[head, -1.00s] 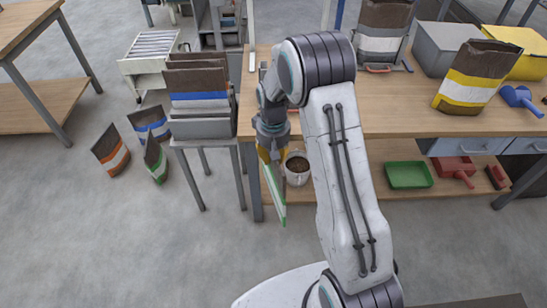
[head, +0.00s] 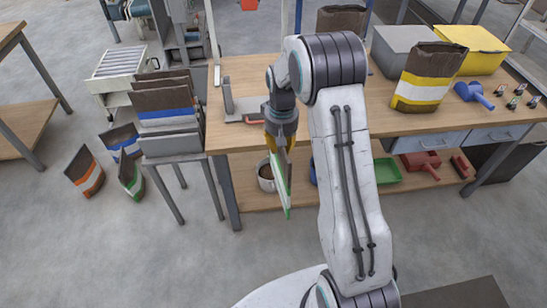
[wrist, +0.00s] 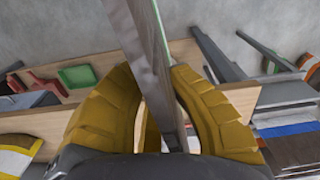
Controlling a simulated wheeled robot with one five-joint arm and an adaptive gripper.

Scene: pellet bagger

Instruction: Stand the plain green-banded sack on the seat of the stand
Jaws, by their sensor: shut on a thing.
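My gripper (head: 281,135) is shut on a thin, flat sack (head: 281,180) with a pale face and a green band, seen nearly edge-on. It hangs below the gripper, in front of the bench's front edge. In the wrist view the sack (wrist: 153,50) runs between the yellow fingers (wrist: 155,105), its green strip at one side. A grey metal stand (head: 230,103) with an upright plate, a low flat base and a red handle is on the bench, left of and behind my gripper. Its seat looks empty. My arm hides part of the bench.
A brown and yellow sack (head: 423,90), grey bin (head: 400,48), yellow bin (head: 470,48) and blue scoop (head: 472,93) are on the bench (head: 395,122). A rack (head: 172,145) of sacks stands left. Several sacks, one green-banded (head: 131,180), stand on the floor. A bucket (head: 266,180) is on the lower shelf.

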